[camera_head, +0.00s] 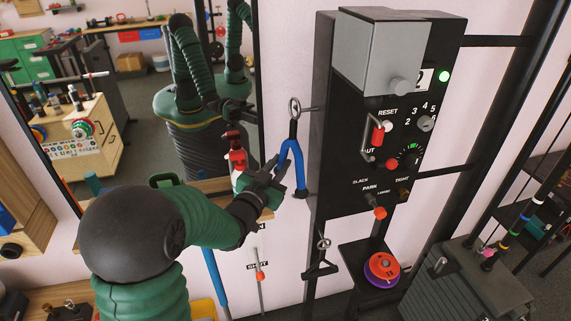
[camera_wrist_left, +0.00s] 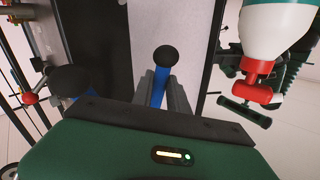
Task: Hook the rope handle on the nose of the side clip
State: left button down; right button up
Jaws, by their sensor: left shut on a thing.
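The blue rope handle (camera_head: 297,155) has two blue strands, black end knobs and a black top with a metal ring (camera_head: 295,105). My left gripper (camera_head: 280,183) is shut on one strand near its lower end. In the left wrist view, the blue strand (camera_wrist_left: 160,88) stands between the fingers with its black knob beyond them. The ring is beside a short dark bar (camera_head: 310,108), probably the side clip, on the left side of the machine; I cannot tell whether the ring is around its nose. My right gripper is not in view.
The black control panel (camera_head: 345,185) stands close to the right of the rope. A red and white bottle (camera_head: 236,155) is behind my gripper; a mirror (camera_head: 135,95) reflects my arms.

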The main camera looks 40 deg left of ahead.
pick_arm(q)
jog(key=s+a, duration=0.2)
jog(key=s, duration=0.1)
jog(key=shift+a+r, duration=0.1)
jog(key=shift+a, duration=0.15)
dwell(0.4)
jog(key=s+a, duration=0.1)
jog(key=s+a+f, duration=0.1)
jog(key=s+a+f+b, duration=0.1)
jog(key=shift+s+a, duration=0.15)
jog(key=shift+s, duration=0.25)
dwell(1.0)
